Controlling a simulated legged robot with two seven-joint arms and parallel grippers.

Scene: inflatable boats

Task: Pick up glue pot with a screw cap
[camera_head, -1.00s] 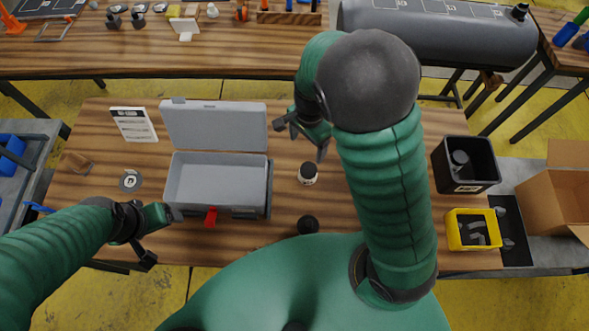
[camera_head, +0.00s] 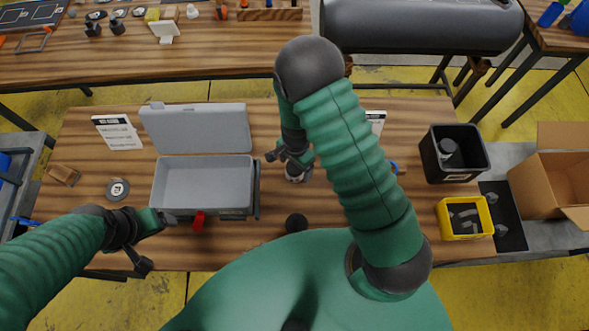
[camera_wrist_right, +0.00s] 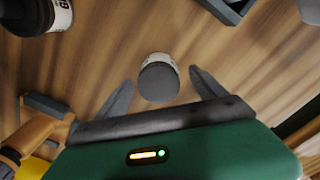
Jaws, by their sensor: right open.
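A small pot with a dark cap and white label (camera_head: 294,174) stands on the wooden table, right of the grey case. My right gripper (camera_head: 290,158) is over it and partly hides it. In the right wrist view the pot (camera_wrist_right: 158,82) stands between the two spread fingers, with room at each side; the gripper is open. A second dark-capped container (camera_wrist_right: 55,14), its label starting with G, is cut off at the upper left there. My left gripper (camera_head: 158,242) is open and empty at the front left of the table.
An open grey case (camera_head: 203,184) with a red latch lies left of the pot. A round black item (camera_head: 296,223) is near the front edge. A black bin (camera_head: 455,153) and yellow bin (camera_head: 465,217) stand at the right. White cards stand at the back.

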